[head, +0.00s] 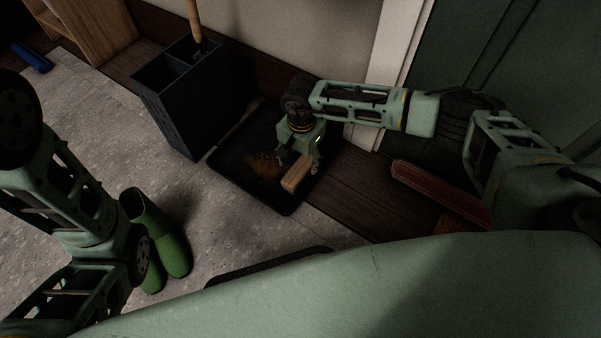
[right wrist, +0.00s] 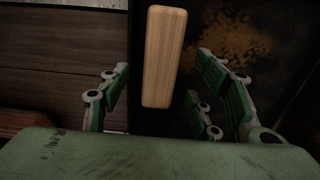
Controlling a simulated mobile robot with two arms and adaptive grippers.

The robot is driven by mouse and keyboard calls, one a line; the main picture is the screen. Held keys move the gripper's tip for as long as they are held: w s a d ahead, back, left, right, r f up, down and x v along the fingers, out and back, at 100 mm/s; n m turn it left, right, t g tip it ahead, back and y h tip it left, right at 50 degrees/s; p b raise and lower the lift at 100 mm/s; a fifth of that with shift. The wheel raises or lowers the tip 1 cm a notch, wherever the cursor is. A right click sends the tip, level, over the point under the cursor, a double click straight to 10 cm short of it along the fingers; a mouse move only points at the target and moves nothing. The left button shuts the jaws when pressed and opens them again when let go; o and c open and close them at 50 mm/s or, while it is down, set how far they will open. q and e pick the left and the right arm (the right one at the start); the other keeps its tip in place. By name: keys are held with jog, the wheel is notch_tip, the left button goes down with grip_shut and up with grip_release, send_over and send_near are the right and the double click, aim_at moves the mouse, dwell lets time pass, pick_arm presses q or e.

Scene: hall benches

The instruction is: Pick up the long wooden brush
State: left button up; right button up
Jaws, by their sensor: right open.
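The long wooden brush (head: 297,174) shows as a pale wooden block on the black tray (head: 281,207) in the head view. In the right wrist view the brush (right wrist: 163,58) points down into the space between my fingers; its bristles are not seen. My right gripper (head: 299,163) is open and just above the brush. In the right wrist view the open right gripper (right wrist: 166,98) has fingers on both sides of it, with gaps left and right. My left arm is at the left of the head view, but its gripper is not seen.
A dark bin (head: 190,105) with a wooden handle (head: 195,22) standing in it is behind the tray. Green boots (head: 160,232) stand at the front left. A reddish long object (head: 437,187) lies on the right. Brown dirt (head: 262,160) lies on the tray.

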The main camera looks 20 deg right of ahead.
aim_at(300, 167)
notch_tip(300, 167, down, 4)
jog(key=b, duration=0.3)
jog(key=shift+a+f, duration=0.15)
jog(key=c, duration=1.3)
